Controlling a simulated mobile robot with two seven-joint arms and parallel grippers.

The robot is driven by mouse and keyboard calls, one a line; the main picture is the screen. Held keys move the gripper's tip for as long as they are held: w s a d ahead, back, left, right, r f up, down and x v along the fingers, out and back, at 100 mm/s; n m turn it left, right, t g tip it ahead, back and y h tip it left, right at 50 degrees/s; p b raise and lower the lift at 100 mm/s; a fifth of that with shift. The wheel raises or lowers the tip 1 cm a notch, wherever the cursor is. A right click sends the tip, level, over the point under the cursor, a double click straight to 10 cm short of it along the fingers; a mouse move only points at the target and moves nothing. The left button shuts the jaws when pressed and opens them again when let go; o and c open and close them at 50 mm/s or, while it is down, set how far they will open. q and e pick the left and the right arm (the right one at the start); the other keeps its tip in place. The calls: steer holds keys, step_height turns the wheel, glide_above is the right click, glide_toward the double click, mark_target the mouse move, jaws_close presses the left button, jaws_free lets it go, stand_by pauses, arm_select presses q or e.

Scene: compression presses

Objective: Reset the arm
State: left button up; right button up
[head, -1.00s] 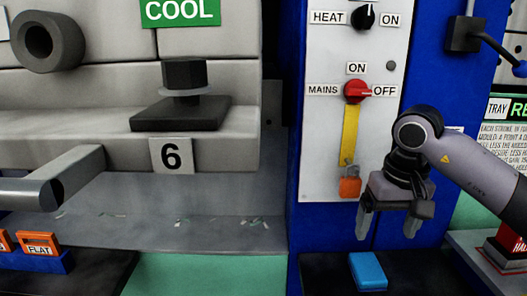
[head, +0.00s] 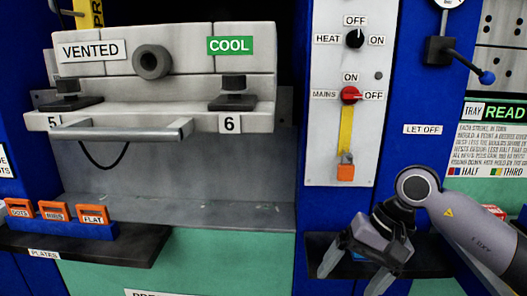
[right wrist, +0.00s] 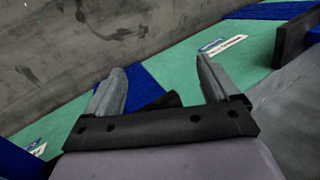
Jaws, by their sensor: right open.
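My right gripper (head: 353,274) is low at the right in the head view, in front of the dark shelf (head: 432,258) below the control panel. Its two grey fingers are spread and point down. In the right wrist view my right gripper (right wrist: 160,85) shows both fingers apart, with nothing held between them. A blue block on the shelf is mostly hidden behind the gripper. My right arm comes in from the lower right. My left gripper is in neither current view.
The panel (head: 318,150) carries a red mains switch (head: 350,95), a black heat switch (head: 355,38) and an orange padlock (head: 345,172). Left are the press with its bar handle (head: 130,132) and a plate rack (head: 75,228). A blue-knobbed lever (head: 487,77) is upper right.

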steer(key=s+a+r+m+y+p, duration=0.2)
steer(key=s+a+r+m+y, duration=0.1)
steer(key=a+m+y, duration=0.45)
steer(key=s+a+r+m+y+p, duration=0.2)
steer(key=s+a+m+y, duration=0.2)
steer(key=a+m+y, duration=0.3)
steer(key=w+d+f+n+t+h+p, duration=0.1)
steer(key=d+f+n+t+h, duration=0.4)
steer(key=n, duration=0.6)
steer(key=w+d+f+n+t+h+p, duration=0.1)
steer(key=d+n+t+h+p, duration=0.2)
steer(key=n+t, duration=0.6)
steer(key=w+d+f+n+t+h, duration=0.1)
steer(key=d+f+n+t+h, duration=0.3)
steer(key=n, duration=0.9)
steer(key=s+d+f+m+g+h+p, duration=0.2)
steer(key=s+d+f+m+g+h, duration=0.3)
steer(key=s+f+m, duration=0.8)
steer(key=d+m+g, duration=0.1)
steer(key=d+g, duration=0.1)
steer(key=shift+s+d+f, duration=0.3)
steer(key=shift+s+f, duration=0.05)
steer(key=shift+s, duration=0.05)
